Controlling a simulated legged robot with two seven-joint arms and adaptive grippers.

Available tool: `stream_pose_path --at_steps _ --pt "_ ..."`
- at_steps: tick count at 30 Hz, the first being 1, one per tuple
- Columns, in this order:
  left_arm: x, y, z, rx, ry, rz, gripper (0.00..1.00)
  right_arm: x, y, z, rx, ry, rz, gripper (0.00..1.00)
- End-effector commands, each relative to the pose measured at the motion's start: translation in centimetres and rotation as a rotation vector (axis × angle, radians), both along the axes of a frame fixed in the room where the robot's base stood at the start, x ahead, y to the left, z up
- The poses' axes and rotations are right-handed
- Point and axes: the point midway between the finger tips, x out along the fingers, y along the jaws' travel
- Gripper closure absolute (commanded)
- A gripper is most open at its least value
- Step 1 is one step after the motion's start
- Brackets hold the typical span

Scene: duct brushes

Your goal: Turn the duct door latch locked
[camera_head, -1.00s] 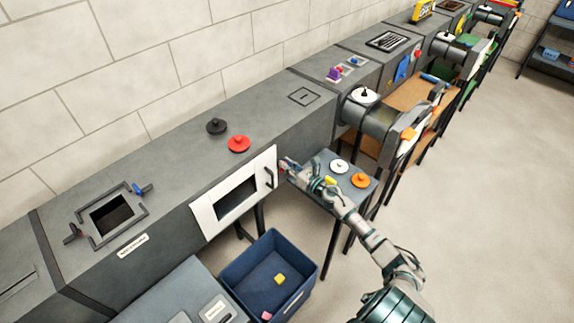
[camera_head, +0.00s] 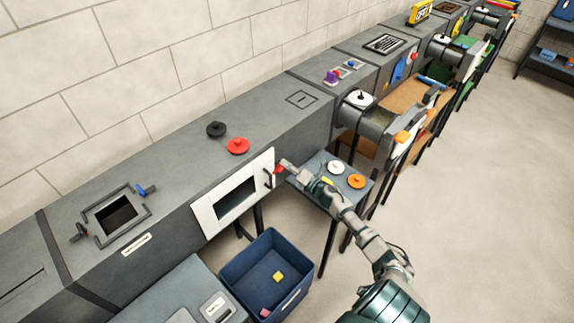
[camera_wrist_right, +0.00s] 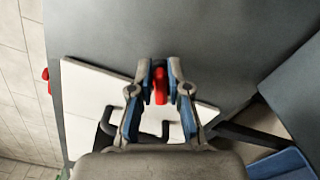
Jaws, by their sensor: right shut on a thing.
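The red latch (camera_head: 278,170) is at the door's right edge. My right gripper (camera_head: 283,166) reaches it from the right. In the right wrist view, the fingers of my right gripper (camera_wrist_right: 160,75) are shut around the red latch (camera_wrist_right: 160,88), and the white door (camera_wrist_right: 85,105) and black handle lie behind them. The fingers hide part of the latch, so its exact angle is hard to tell. My left gripper is not in view.
A red knobbed disc (camera_head: 237,146) and a black one (camera_head: 215,129) lie on the duct top. A small table (camera_head: 315,190) with white and orange discs stands right of the door, close to my right arm. A blue bin (camera_head: 238,275) stands below. The floor at right is clear.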

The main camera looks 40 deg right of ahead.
Motion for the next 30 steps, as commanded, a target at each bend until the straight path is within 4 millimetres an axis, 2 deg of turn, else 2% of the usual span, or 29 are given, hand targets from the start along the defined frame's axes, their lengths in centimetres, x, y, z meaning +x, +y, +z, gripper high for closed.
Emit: stream_pose_path --at_steps 1,15,30 --pt "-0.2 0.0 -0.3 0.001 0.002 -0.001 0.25 0.0 -0.5 0.3 0.041 0.002 -0.010 1.00" --pt "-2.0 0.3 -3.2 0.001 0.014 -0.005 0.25 0.1 -0.7 -0.4 0.383 0.031 -0.012 1.00" --pt "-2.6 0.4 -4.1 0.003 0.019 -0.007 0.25 0.0 -0.8 -0.8 0.482 0.040 -0.013 1.00"
